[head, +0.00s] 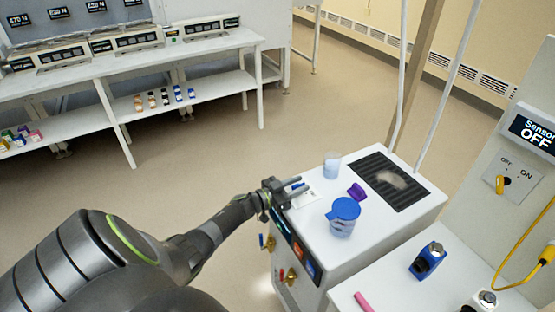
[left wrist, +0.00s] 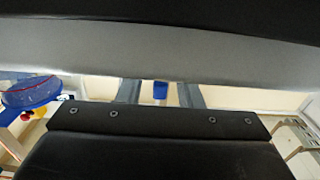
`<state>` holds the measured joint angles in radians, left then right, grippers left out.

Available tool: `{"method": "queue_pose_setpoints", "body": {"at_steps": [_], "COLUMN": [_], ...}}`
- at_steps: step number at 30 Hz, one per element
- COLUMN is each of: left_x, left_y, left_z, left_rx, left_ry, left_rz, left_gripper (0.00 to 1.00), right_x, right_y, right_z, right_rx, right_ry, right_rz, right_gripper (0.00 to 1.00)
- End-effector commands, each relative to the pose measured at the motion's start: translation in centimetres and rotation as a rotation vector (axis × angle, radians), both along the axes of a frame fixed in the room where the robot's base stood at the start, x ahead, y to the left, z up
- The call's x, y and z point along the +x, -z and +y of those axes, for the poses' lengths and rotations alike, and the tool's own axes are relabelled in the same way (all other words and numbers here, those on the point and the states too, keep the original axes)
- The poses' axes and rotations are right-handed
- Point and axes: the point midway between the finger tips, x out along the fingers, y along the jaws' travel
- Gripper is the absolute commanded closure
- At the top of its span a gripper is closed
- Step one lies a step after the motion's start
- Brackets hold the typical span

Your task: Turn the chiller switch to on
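No switch labelled chiller can be read in these views. A white cabinet (head: 335,248) stands at centre right, with a dark panel (head: 297,245) and brass and red valve-like handles (head: 289,275) on its front. My right gripper is not in view.
On the cabinet are a blue-lidded jug (head: 342,222), a purple item (head: 357,191), a clear beaker (head: 332,165) and a black grille (head: 402,188). At right, a sign reads Sensor OFF (head: 535,133) above a yellow knob (head: 499,184) marked OFF and ON. Floor (head: 200,170) is clear.

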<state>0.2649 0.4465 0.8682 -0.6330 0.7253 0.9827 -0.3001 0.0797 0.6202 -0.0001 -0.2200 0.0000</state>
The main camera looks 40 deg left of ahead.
Motion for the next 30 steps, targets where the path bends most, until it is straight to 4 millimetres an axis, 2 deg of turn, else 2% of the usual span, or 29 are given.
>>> {"method": "queue_pose_setpoints", "body": {"at_steps": [8,21,27,30], "left_x": [-4.7,-13.1,-15.0,-15.4], "left_y": [0.2,0.2,0.1,0.0], "left_z": [1.9,5.4,6.3,6.4], "left_rx": [0.003,0.002,0.001,0.001], "left_ry": [0.001,0.002,0.001,0.001], "left_rz": [0.002,0.001,0.000,-0.001], "left_gripper": [0.67,0.67,0.67,0.67], "right_x": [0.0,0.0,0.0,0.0], "right_y": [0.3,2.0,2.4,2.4], "right_z": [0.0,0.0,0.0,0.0], "right_rx": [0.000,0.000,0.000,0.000], "right_ry": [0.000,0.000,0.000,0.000], "right_rz": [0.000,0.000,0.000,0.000], "right_gripper": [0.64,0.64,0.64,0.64]}}
